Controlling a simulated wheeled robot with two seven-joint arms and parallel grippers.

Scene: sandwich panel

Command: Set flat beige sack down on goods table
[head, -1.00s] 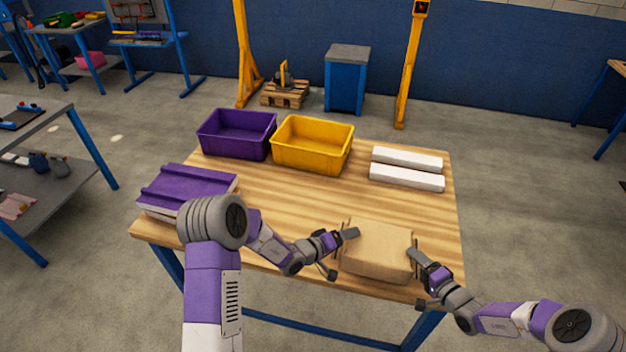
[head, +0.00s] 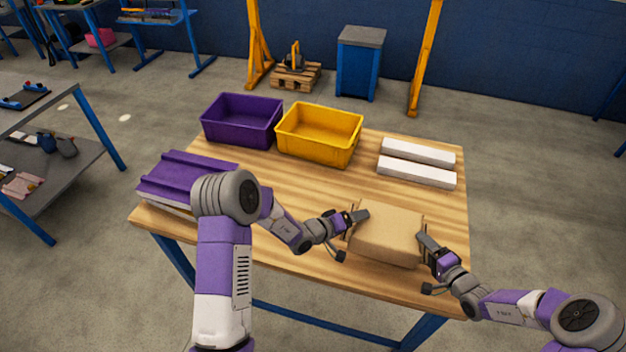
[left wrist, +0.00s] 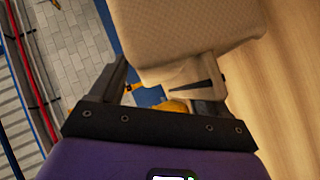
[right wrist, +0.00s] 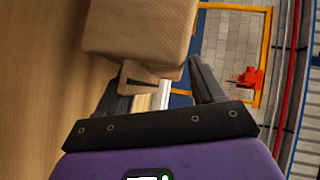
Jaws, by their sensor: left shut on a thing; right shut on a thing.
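The flat beige sack (head: 386,234) is at the front right of the wooden goods table (head: 290,190). My left gripper (head: 357,217) is shut on the sack's left end. My right gripper (head: 426,245) is shut on its right end. The sack lies level between the two grippers. I cannot tell whether its underside touches the table. In the left wrist view the sack (left wrist: 190,30) fills the top middle, with part of it between the fingers. In the right wrist view the sack (right wrist: 138,35) also has its end between the fingers.
A purple bin (head: 242,120) and a yellow bin (head: 318,134) stand at the table's back. Two white bars (head: 417,164) lie at the back right. A purple-topped stack (head: 180,178) sits at the left edge. The table's middle is clear.

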